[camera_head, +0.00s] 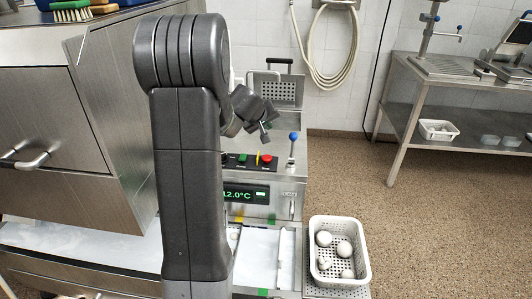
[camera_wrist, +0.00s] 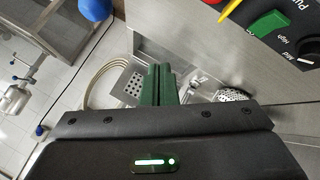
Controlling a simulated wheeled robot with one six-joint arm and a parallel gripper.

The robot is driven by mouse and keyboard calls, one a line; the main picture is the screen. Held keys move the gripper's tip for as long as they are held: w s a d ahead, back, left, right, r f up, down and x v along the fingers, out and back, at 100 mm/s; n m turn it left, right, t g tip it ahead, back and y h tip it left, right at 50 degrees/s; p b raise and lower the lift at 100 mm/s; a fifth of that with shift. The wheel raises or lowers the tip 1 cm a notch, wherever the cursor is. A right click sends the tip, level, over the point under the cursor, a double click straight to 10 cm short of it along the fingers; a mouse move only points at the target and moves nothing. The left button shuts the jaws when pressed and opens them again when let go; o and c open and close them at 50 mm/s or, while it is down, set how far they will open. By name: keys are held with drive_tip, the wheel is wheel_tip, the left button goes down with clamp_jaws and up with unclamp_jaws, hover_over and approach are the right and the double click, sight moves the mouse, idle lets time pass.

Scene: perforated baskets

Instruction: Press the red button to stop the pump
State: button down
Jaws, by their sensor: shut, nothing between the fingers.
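The red button (camera_head: 266,158) sits on the dark control panel on top of the steel machine in the head view, right of a yellow strip and a green control. My gripper (camera_head: 264,128) is above and slightly behind the panel, apart from the button. In the wrist view my gripper's green fingers (camera_wrist: 158,72) are shut together with nothing between them. A panel corner with a green switch (camera_wrist: 296,22) and a black knob (camera_wrist: 311,50) shows at the upper right. A red part at its top edge is cut off, so I cannot tell what it is.
A lever with a blue knob (camera_head: 293,136) stands just right of the panel; a blue ball (camera_wrist: 96,8) shows in the wrist view. A white perforated basket (camera_head: 364,262) with several pale round items is at front right. A steel table (camera_head: 412,72) stands at far right.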

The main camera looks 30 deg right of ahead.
drive_tip(key=b, duration=0.6)
hover_over(267, 159)
drive_tip(key=w+d, duration=0.3)
drive_tip(key=w, duration=0.1)
drive_tip(key=f, duration=0.7)
drive_tip(key=shift+a, duration=0.2)
drive_tip(key=shift+d+f+b, duration=0.1)
drive_tip(key=shift+f+b, duration=0.65)
drive_tip(key=shift+f, duration=0.15)
drive_tip(key=shift+s+a, duration=0.5)
drive_tip(key=shift+a, duration=0.05)
